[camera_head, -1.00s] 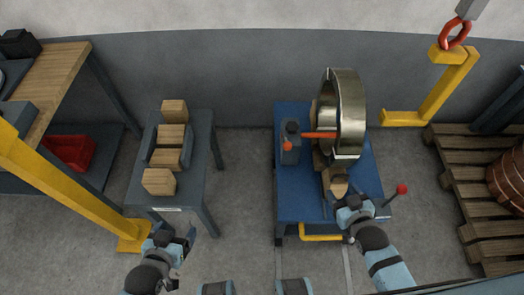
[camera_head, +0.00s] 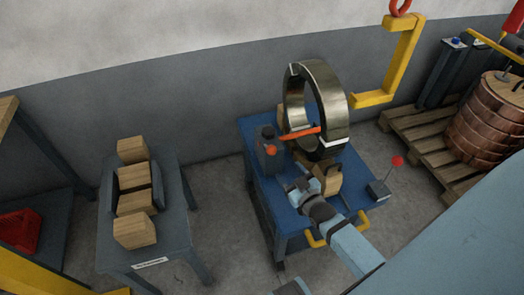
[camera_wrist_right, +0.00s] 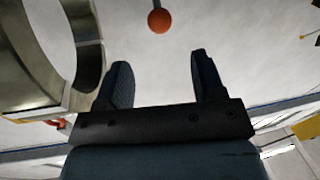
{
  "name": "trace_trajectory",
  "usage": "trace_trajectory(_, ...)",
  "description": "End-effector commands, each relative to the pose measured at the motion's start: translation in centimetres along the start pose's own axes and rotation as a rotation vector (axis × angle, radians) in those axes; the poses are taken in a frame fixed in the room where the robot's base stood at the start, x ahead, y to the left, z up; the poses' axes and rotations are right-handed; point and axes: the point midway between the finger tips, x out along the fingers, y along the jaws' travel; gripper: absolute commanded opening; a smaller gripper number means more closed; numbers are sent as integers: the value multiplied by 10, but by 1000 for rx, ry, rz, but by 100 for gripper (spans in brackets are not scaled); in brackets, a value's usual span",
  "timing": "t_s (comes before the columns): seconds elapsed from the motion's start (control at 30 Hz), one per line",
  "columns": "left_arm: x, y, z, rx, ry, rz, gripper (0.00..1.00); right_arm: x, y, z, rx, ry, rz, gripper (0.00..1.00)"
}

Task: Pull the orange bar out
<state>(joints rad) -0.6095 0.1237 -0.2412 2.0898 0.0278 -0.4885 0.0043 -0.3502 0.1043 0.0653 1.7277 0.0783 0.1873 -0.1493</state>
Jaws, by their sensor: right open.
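The orange bar (camera_head: 302,134) sticks out from a dark grey post (camera_head: 268,155) on the blue table and reaches toward the upright metal ring (camera_head: 335,105). An orange knob (camera_head: 271,150) is on the post's front. My right gripper (camera_head: 297,185) is open and empty above the table, in front of the post and apart from the bar. In the right wrist view, its two fingers (camera_wrist_right: 161,65) are spread with nothing between them. The ring shows at left there. An orange-red ball (camera_wrist_right: 159,20) on a thin stem shows beyond the fingers; I cannot tell which one. My left gripper is out of view.
Wooden blocks (camera_head: 326,178) sit at the ring's foot. A red-balled lever (camera_head: 397,161) stands at the blue table's (camera_head: 352,200) right side. A yellow hook (camera_head: 405,60) hangs behind. A copper coil (camera_head: 485,128) is on a pallet at right. A grey table with wooden blocks is at left.

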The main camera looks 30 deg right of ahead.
Motion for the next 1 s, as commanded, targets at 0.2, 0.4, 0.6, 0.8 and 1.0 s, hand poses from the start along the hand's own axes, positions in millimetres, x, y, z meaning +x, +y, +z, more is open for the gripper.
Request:
trace_trajectory(0.2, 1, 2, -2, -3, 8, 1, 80, 43, 0, -1, 0, 4, 0, 62)
trace_trajectory(0.4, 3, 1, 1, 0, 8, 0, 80, 85, 0, -1, -1, 3, -1, 62)
trace_trajectory(0.6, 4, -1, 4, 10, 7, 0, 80, 115, 0, -1, -1, 1, -1, 62)
trace_trajectory(0.8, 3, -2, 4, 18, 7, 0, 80, 127, 0, -1, -1, 0, -1, 62)
trace_trajectory(1.0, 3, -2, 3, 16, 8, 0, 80, 128, 0, -1, -1, 0, -1, 62)
